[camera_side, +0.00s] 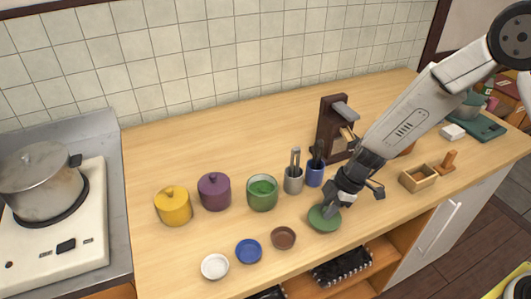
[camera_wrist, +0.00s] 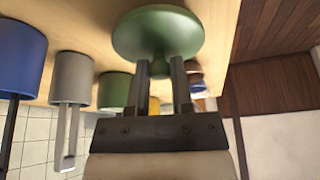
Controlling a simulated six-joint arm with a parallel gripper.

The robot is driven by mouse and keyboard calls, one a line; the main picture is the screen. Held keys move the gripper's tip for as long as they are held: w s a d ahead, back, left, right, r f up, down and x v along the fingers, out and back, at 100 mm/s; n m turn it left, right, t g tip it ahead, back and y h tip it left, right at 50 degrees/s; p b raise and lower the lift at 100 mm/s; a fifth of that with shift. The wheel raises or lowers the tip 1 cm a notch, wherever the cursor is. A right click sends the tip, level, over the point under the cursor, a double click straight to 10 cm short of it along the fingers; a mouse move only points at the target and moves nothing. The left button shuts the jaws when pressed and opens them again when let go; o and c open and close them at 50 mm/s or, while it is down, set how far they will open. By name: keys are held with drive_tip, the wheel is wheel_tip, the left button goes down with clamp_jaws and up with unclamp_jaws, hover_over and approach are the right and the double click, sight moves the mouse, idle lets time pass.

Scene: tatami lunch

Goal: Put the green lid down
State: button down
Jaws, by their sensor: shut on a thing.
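The green lid (camera_side: 322,219) is a round disc with a knob, low over the front part of the counter. My gripper (camera_side: 333,204) is at the lid's knob. The wrist view shows the lid (camera_wrist: 157,30) with its knob between the two fingers of my gripper (camera_wrist: 160,68), shut on it. I cannot tell whether the lid touches the counter.
Yellow (camera_side: 173,207) and purple (camera_side: 214,192) lidded pots stand left. White (camera_side: 215,266), blue (camera_side: 249,251) and brown (camera_side: 283,238) dishes lie in front. A grey cup (camera_side: 293,181) and blue cup (camera_side: 315,174) hold utensils behind the lid. A wooden box (camera_side: 418,178) is right. The counter's front edge is close.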

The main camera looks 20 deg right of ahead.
drive_tip(key=shift+f, duration=0.9)
drive_tip(key=shift+f, duration=0.15)
drive_tip(key=c, duration=0.5)
unclamp_jaws()
drive_tip(key=v, duration=1.2)
